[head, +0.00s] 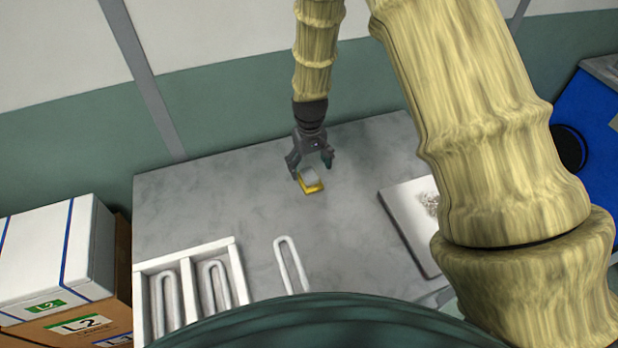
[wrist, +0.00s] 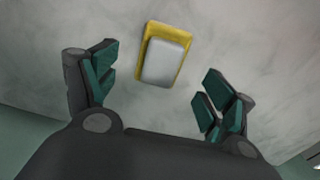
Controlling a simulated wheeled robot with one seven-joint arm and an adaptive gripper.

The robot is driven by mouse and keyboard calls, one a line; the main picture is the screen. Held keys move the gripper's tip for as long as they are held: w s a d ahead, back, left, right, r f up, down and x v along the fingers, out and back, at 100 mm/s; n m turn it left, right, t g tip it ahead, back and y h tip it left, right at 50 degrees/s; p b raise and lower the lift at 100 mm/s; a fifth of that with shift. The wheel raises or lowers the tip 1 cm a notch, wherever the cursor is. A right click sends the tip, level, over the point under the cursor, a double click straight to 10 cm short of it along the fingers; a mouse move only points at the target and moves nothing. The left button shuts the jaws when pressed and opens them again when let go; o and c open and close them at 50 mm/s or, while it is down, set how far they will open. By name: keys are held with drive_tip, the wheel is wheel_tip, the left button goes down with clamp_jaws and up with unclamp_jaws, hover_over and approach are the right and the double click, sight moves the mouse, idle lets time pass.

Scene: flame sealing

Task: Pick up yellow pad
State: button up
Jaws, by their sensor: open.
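The yellow pad (head: 312,187) lies on the grey table, with a smaller light grey block on top of it. In the wrist view the yellow pad (wrist: 184,32) shows as a tilted rectangle, its yellow rim around the grey top. My gripper (head: 310,168) is open and empty, just above and behind the pad in the head view. In the wrist view my gripper (wrist: 157,85) has its two teal fingers spread wide, and the pad lies beyond the tips, roughly between them. The gap between fingers and pad is hard to judge.
A white divided tray (head: 186,262) holding U-shaped tubes stands at the table's front left. A loose U-shaped tube (head: 285,255) lies beside it. A white square plate (head: 400,205) with a dark patch lies right. Boxes (head: 60,250) stand left. The table around the pad is clear.

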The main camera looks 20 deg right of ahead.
sight(309, 173)
drive_tip(key=shift+f+p, duration=0.7)
drive_tip(key=shift+f, duration=1.3)
drive_tip(key=c, duration=1.1)
